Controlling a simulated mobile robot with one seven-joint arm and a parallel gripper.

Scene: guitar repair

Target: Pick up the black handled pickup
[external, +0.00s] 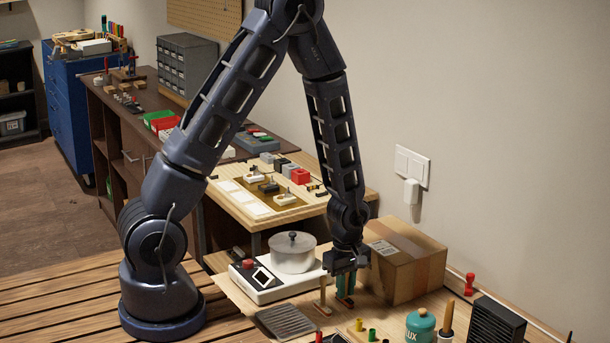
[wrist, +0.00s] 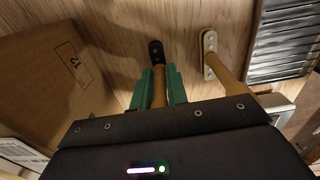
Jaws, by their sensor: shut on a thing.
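The black handled pickup (wrist: 156,50) has a black base with small pale dots and an upright wooden handle. My gripper (wrist: 160,88) points down over the bench, its green fingers shut on the handle from both sides. In the external view my gripper (external: 345,285) is low over the bench, left of the cardboard box, and the pickup is mostly hidden by the fingers. I cannot tell whether its base touches the bench. A second handled pickup with a cream base (wrist: 209,44) stands close to the right in the wrist view; its handle also shows in the external view (external: 322,295).
A cardboard box (external: 405,265) stands right of my gripper. A scale (external: 268,282) with a round metal pot (external: 292,254) is to the left. A grey ribbed tray (external: 285,322) lies in front. Several small pegs, a teal jar (external: 420,327) and a black box (external: 496,325) are nearer the front.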

